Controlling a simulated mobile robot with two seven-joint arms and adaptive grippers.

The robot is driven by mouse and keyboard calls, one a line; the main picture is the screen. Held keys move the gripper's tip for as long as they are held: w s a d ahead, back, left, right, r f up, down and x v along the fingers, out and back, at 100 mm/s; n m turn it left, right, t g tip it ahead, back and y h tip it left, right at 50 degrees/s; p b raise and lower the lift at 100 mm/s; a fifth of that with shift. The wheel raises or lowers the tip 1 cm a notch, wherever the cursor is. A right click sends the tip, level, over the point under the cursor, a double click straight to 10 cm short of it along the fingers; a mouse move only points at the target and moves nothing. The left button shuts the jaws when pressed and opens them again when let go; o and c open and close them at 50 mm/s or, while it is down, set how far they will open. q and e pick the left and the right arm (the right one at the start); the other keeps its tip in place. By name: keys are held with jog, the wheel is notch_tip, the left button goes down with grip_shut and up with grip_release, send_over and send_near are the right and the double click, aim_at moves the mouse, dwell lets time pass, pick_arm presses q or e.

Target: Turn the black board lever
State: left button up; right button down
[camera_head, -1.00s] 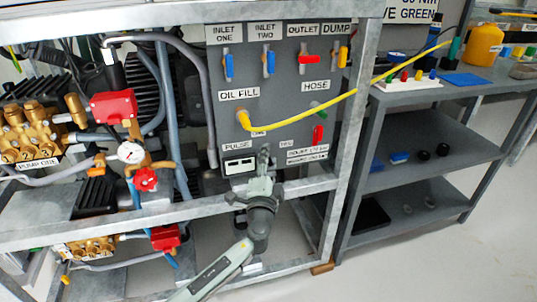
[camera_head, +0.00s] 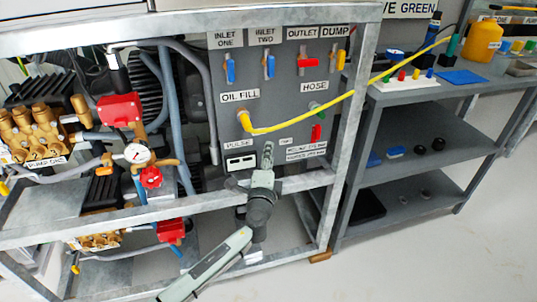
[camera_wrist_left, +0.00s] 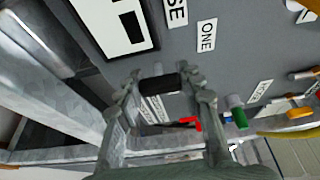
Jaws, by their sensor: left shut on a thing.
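The black board lever (camera_wrist_left: 160,84) shows in the left wrist view as a short black bar between the two fingers, against the grey panel. My left gripper (camera_wrist_left: 162,79) is shut on it, with one finger at each end of the visible bar. In the head view my left gripper (camera_head: 267,152) is at the lower middle of the panel (camera_head: 283,115), seen nearly edge-on, and it hides the black lever there. My right gripper is in neither view.
A yellow hose (camera_head: 325,111) arches across the panel above my gripper. A red lever (camera_head: 316,133) is just to the right. Blue inlet levers (camera_head: 230,70), a red outlet lever (camera_head: 308,63) and a yellow dump lever (camera_head: 341,60) are higher.

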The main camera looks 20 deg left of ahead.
pick_arm(q)
jog(key=o, duration=1.2)
jog(key=v, duration=1.2)
jog(key=shift+s, duration=0.1)
